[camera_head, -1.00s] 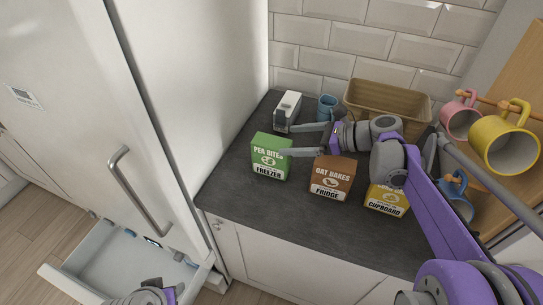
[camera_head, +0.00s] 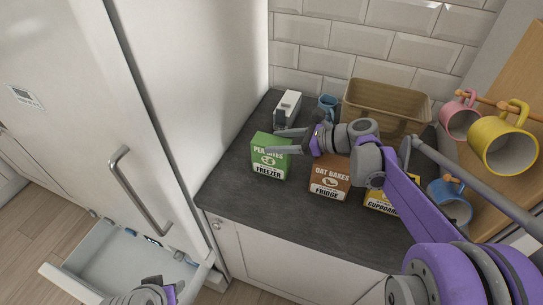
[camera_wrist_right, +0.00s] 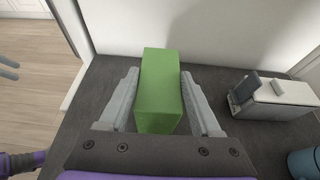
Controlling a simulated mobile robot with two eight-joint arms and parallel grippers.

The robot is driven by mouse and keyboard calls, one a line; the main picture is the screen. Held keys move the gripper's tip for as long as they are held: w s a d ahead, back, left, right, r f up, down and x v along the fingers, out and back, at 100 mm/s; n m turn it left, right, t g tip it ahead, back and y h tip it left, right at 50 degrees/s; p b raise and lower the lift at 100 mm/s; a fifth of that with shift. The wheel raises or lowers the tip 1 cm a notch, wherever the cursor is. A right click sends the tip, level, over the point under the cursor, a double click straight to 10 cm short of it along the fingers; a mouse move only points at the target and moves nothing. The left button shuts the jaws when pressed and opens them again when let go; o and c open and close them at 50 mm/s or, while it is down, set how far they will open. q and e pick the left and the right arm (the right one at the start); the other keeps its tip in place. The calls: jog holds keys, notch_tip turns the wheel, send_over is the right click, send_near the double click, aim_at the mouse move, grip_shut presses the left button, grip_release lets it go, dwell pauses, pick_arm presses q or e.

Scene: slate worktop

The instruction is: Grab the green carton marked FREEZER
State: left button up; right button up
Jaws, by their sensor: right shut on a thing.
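The green carton marked FREEZER (camera_head: 268,157) stands upright on the slate worktop, close to the fridge side. My right gripper (camera_head: 279,141) is shut on its upper part, with one finger along each side. In the right wrist view the green carton (camera_wrist_right: 160,92) sits between the two grey fingers (camera_wrist_right: 157,100).
The brown FRIDGE carton (camera_head: 329,178) and the yellow CUPBOARD carton (camera_head: 381,200) stand to the right. A white and grey box (camera_head: 287,106), blue mug (camera_head: 327,107) and tan basket (camera_head: 384,101) are behind. Several mugs hang at right. An open drawer (camera_head: 75,284) is at lower left.

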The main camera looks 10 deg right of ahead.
grip_shut()
